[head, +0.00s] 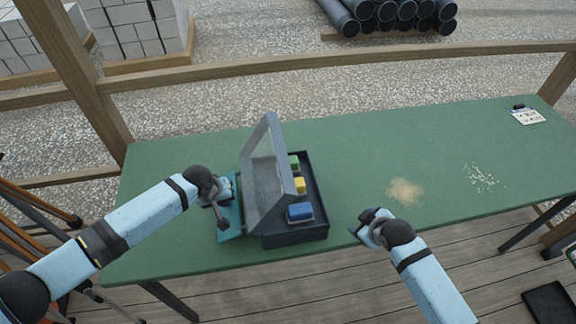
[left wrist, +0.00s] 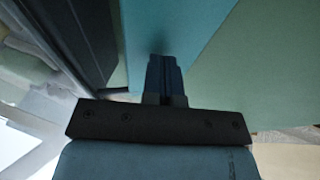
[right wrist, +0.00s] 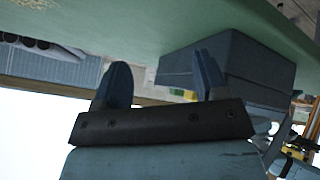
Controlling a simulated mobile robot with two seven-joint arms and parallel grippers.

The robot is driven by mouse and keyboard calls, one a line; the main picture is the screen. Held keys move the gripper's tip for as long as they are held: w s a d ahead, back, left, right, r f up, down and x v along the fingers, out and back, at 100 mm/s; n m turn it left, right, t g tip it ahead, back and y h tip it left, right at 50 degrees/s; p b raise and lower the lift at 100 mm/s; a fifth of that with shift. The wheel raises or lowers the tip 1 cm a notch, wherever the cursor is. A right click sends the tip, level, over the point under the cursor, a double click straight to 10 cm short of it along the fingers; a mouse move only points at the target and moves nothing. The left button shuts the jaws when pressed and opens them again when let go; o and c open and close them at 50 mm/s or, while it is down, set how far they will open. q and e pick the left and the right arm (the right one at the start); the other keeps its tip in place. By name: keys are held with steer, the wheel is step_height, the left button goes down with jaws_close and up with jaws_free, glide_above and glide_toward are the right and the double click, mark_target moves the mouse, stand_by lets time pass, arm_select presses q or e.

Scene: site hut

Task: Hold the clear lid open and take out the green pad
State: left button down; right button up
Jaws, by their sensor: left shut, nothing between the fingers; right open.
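The dark box (head: 318,190) stands on the green table with its clear lid (head: 268,172) raised and leaning to the left. The green pad (head: 294,162) lies in the back of the box, with a yellow pad (head: 300,186) in the middle and a blue pad (head: 300,211) in front. My left gripper (head: 226,188) is shut and empty, just left of the lid's outer side; whether it touches the lid I cannot tell. Its closed fingers show in the left wrist view (left wrist: 165,78). My right gripper (head: 368,222) is open and empty, right of the box near the table's front edge.
A teal sheet or tray (head: 229,228) lies beside the box under my left gripper. Sandy powder (head: 404,192) and pale crumbs (head: 482,178) lie on the table to the right. A small tag (head: 528,116) is at the far right. The table behind the box is clear.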

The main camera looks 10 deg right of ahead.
steer(key=shift+n+g, duration=0.8)
steer(key=shift+n, duration=0.1)
steer(key=w, duration=0.2)
steer(key=w+a, duration=0.1)
steer(key=w, duration=0.3)
steer(key=shift+w+a+f, duration=0.15)
steer(key=shift+a, duration=0.1)
steer(key=w+a+r+n+g+y, duration=0.1)
steer(key=w+a+r+n+g, duration=0.15)
steer(key=w, duration=0.55)
steer(key=n+g+y, duration=0.3)
steer(key=n+g, duration=0.1)
steer(key=n, duration=0.3)
glide_toward(293, 160)
steer(key=shift+a+r+x, duration=0.1)
steer(key=shift+a+x, duration=0.05)
steer(key=shift+x, duration=1.75)
steer(key=shift+a+r+x, duration=0.1)
steer(key=shift+a+x, duration=0.1)
steer(key=shift+x, duration=1.7)
steer(key=shift+a+r+x, duration=0.1)
steer(key=shift+a+x, duration=0.05)
steer(key=shift+x, duration=1.75)
steer(key=shift+w, duration=0.2)
steer(key=shift+c, duration=0.5)
steer(key=c, duration=0.7)
steer(key=shift+o, duration=0.2)
